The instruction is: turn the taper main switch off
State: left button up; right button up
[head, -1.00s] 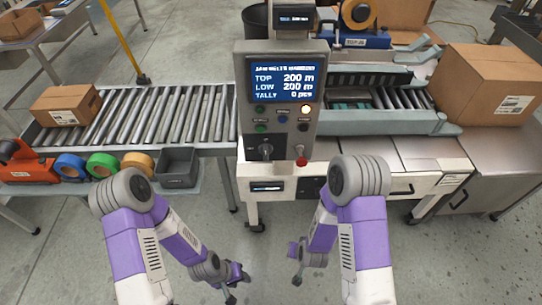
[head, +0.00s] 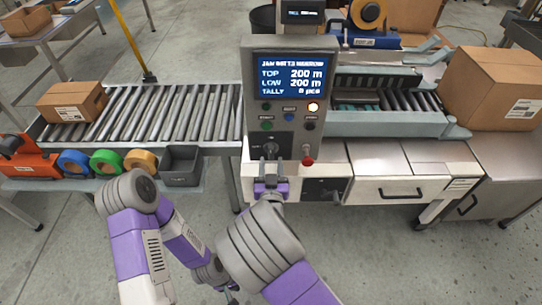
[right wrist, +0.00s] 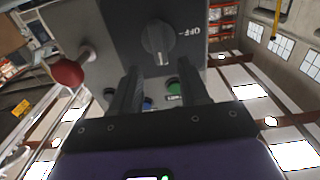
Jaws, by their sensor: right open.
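The main switch (head: 264,146) is a dark rotary knob on the lower left of the taper's grey control panel (head: 247,108). In the right wrist view, which looks upside down, the knob (right wrist: 158,38) carries a pale mark pointing to the picture's bottom. An "OFF" label (right wrist: 188,32) stands beside it. My right gripper (head: 271,163) is open in front of the knob, its fingers (right wrist: 160,90) apart and empty; they appear short of the knob. My left gripper (head: 229,291) hangs low at the bottom edge, mostly hidden by my arm.
A red mushroom button (head: 307,160) sits just right of the knob; it also shows in the wrist view (right wrist: 68,72). Several small buttons and a lit screen (head: 291,77) are above. A roller conveyor (head: 165,112) with a carton (head: 74,102) runs left.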

aim_at(271, 152)
jog(key=shift+w+f, duration=0.1)
jog(key=shift+w, duration=2.05)
grip_shut()
